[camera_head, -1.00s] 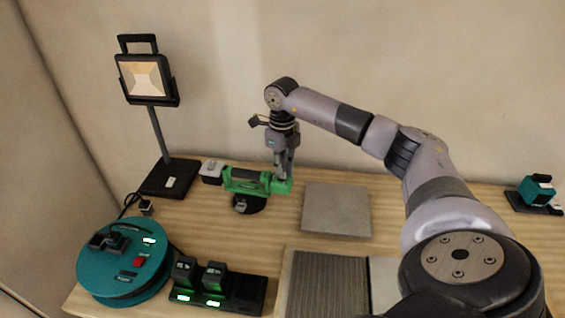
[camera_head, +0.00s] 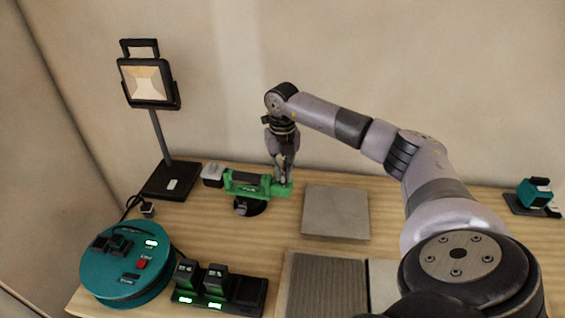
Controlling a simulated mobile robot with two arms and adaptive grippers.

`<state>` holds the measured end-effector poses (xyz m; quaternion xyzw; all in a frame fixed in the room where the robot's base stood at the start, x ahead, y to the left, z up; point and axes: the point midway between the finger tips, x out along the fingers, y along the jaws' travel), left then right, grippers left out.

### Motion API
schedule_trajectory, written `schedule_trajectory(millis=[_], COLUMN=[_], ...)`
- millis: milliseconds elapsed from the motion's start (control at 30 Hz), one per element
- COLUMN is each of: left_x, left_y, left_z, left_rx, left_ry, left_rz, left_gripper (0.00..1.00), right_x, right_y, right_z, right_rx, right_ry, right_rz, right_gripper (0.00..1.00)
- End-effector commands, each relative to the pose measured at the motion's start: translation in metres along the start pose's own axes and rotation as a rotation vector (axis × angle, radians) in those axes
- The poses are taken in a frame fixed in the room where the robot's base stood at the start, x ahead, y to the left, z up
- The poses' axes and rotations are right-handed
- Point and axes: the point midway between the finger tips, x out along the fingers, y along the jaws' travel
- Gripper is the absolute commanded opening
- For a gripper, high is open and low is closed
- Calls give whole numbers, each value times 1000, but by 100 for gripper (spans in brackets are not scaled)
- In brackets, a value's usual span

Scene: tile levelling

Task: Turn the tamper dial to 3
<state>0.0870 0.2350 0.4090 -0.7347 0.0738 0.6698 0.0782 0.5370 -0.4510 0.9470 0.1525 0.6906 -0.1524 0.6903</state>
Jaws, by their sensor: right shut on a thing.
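The tamper (camera_head: 245,184) is a green tool with a black grip and a round dark pad underneath. It stands on the wooden table, left of the grey tile. My right gripper (camera_head: 283,180) points down at the tamper's right end and is shut on a part there, likely the dial. The fingers hide that part, so its number cannot be read. My left gripper is not in view.
A grey tile (camera_head: 336,212) lies right of the tamper. A work lamp (camera_head: 147,82) stands at the back left. A teal cable reel (camera_head: 125,265) and a battery charger (camera_head: 250,293) are in front. A ribbed tile (camera_head: 326,286) lies at the front. Bare table shows between them.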

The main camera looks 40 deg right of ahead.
Motion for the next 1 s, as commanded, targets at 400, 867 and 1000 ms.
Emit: schedule_trajectory(millis=[400,867,1000], left_x=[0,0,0], left_y=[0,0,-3], left_z=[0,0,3], left_rx=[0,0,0], left_ry=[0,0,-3], left_rz=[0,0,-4], left_gripper=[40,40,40], right_x=[0,0,-2], right_y=[1,0,0], right_z=[0,0,0], right_rx=[3,2,3], right_ry=[-1,0,-1], right_rz=[2,0,1], right_gripper=[15,33,33])
